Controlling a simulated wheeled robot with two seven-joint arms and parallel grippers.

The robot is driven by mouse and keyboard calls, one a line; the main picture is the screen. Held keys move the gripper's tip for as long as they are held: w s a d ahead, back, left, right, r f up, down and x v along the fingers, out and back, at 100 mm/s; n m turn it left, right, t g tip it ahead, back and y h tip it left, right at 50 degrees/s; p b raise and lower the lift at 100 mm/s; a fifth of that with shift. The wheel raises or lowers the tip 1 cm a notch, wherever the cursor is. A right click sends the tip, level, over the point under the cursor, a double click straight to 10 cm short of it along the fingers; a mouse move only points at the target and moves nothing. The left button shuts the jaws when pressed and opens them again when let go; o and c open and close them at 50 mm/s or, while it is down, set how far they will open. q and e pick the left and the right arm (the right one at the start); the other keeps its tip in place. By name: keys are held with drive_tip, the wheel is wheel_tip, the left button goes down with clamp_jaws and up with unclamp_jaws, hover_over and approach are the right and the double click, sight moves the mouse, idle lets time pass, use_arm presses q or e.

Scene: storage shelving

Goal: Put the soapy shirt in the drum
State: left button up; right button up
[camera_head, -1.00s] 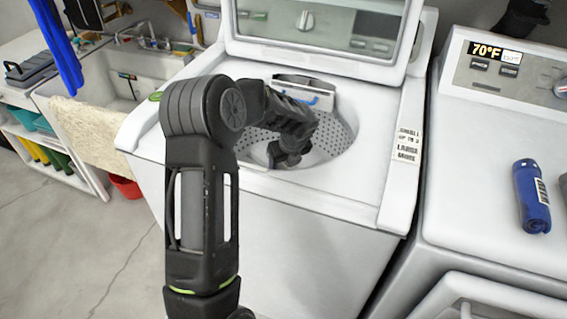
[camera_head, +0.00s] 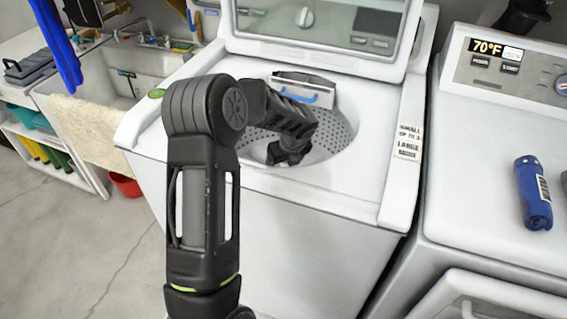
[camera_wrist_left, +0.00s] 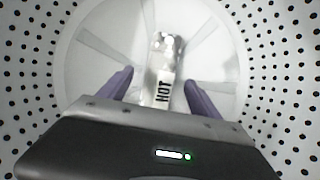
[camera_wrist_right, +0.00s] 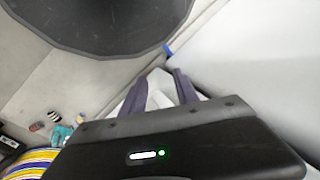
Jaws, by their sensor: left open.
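The washer drum (camera_head: 338,143) is open, with a white perforated wall. My left gripper (camera_head: 280,156) reaches down inside it. In the left wrist view my left gripper (camera_wrist_left: 158,92) is open, its two purple-grey fingers apart.
The washer lid (camera_head: 320,38) stands raised behind the opening. A dispenser with a blue edge (camera_head: 303,95) sits at the drum's back rim. A blue rolled item (camera_head: 532,195) lies on the right machine (camera_head: 480,200). A sink (camera_head: 135,80) stands at left.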

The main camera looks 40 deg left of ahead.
use_arm(q)
drive_tip(key=shift+r, duration=0.15)
drive_tip(key=shift+r, duration=0.3)
drive_tip(key=p+v, duration=0.1)
drive_tip(key=v, duration=1.1)
drive_tip(key=shift+r, duration=0.15)
